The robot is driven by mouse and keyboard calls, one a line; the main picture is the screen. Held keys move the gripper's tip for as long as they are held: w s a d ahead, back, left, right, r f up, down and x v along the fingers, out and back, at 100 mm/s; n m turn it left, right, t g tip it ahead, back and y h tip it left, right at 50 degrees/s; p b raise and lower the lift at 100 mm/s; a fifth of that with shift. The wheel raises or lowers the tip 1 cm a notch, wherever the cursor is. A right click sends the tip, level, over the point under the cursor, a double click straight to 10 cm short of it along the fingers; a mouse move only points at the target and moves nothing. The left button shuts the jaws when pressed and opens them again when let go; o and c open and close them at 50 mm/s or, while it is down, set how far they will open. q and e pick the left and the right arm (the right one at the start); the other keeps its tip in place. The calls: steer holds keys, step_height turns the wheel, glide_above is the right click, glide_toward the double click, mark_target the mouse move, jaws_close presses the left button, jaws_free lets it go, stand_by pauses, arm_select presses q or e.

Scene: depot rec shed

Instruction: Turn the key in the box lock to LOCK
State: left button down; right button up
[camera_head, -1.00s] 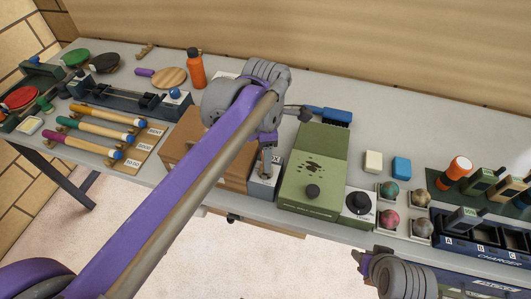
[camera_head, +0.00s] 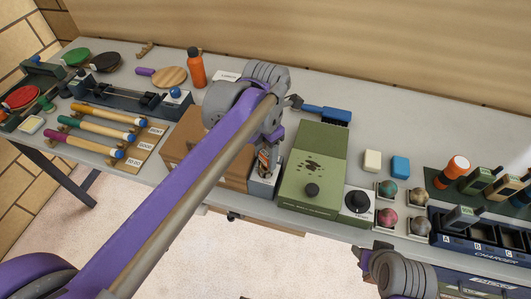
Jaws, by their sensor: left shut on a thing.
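A small light-grey lock box (camera_head: 263,185) stands on the table between a brown wooden box (camera_head: 187,157) and a green box. My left gripper (camera_head: 265,160) is over the top of the grey lock box, pointing down. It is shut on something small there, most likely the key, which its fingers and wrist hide. The lock's markings are mostly covered, so I cannot read the key's position. My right gripper (camera_head: 362,258) is at the bottom right, in front of the table's front edge; its fingers are too small and partly hidden to tell their state.
A white dial unit (camera_head: 357,202), coloured balls and a charger (camera_head: 481,240) lie farther right. A blue-handled brush (camera_head: 327,114) is behind. Mallets (camera_head: 105,119) lie at left.

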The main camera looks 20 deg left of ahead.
mark_target(265, 154)
arm_select(q)
steer(key=n, duration=0.2)
steer(key=shift+n, duration=0.3)
steer(key=shift+w+n+p, duration=0.1)
steer(key=shift+n+p, duration=0.4)
steer(key=shift+p, duration=0.6)
arm_select(e)
steer(key=shift+w+r, duration=0.35)
steer(key=shift+r, duration=0.45)
steer(key=shift+w+r, duration=0.3)
steer(key=shift+r, duration=0.5)
arm_select(q)
steer(key=shift+c, duration=1)
jaws_free()
steer(key=shift+r, duration=0.1)
steer(key=shift+r+p, duration=0.45)
steer(key=shift+r, duration=1.6)
steer(key=shift+r+p, duration=0.35)
steer(key=shift+r, duration=2)
arm_select(e)
steer(key=shift+w+r, duration=0.3)
steer(key=shift+r, duration=0.3)
steer(key=shift+w+r, duration=0.25)
steer(key=shift+r, duration=0.35)
